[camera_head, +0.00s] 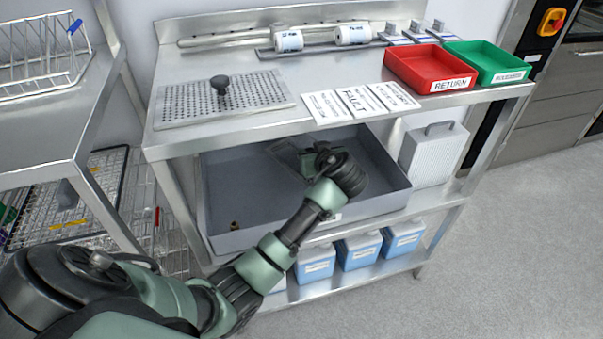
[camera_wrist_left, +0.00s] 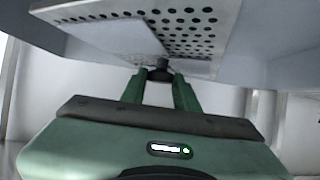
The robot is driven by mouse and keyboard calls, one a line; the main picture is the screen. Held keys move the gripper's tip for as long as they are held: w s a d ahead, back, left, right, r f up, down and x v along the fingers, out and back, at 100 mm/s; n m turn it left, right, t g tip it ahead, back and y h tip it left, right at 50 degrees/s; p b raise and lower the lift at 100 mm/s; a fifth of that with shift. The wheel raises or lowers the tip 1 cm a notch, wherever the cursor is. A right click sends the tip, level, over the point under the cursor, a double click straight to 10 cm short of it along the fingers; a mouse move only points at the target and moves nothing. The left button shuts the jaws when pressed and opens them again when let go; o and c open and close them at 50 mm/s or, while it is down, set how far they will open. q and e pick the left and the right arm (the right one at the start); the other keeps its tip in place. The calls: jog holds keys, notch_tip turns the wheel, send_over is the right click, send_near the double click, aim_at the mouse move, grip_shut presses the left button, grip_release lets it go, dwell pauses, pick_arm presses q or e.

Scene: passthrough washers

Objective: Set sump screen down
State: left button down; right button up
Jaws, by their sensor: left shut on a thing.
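My left gripper (camera_head: 290,152) reaches into the grey sump tray (camera_head: 255,190) on the middle shelf, near its back wall. In the left wrist view the gripper (camera_wrist_left: 158,75) is shut on a small dark knob (camera_wrist_left: 159,67) that meets a perforated metal plate (camera_wrist_left: 185,20), the sump screen by its look. The head view does not show this plate clearly, and I cannot tell whether it touches the tray. Another perforated plate (camera_head: 185,102) with a free black knob lies on the worktop. My right gripper is not in view.
Label cards (camera_head: 360,101), a red RETURN bin (camera_head: 432,86) and a green bin (camera_head: 490,76) sit on the worktop above. A pale box with a handle (camera_head: 432,155) stands right of the tray.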

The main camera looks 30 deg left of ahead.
pick_arm(q)
notch_tip(320, 180, down, 2)
jog(key=shift+s+d+f, duration=0.1)
jog(key=shift+f, duration=0.05)
notch_tip(320, 180, down, 5)
jog(key=shift+r+b, duration=0.2)
jog(key=shift+b, duration=0.7)
jog(key=shift+f, duration=0.45)
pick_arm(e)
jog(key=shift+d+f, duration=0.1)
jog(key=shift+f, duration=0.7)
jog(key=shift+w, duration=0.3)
pick_arm(q)
jog(key=c, duration=1.1)
grip_release()
jog(key=shift+f, duration=0.1)
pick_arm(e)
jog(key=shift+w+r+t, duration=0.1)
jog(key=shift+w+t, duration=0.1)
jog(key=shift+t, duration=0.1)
pick_arm(q)
jog(key=shift+o, duration=0.2)
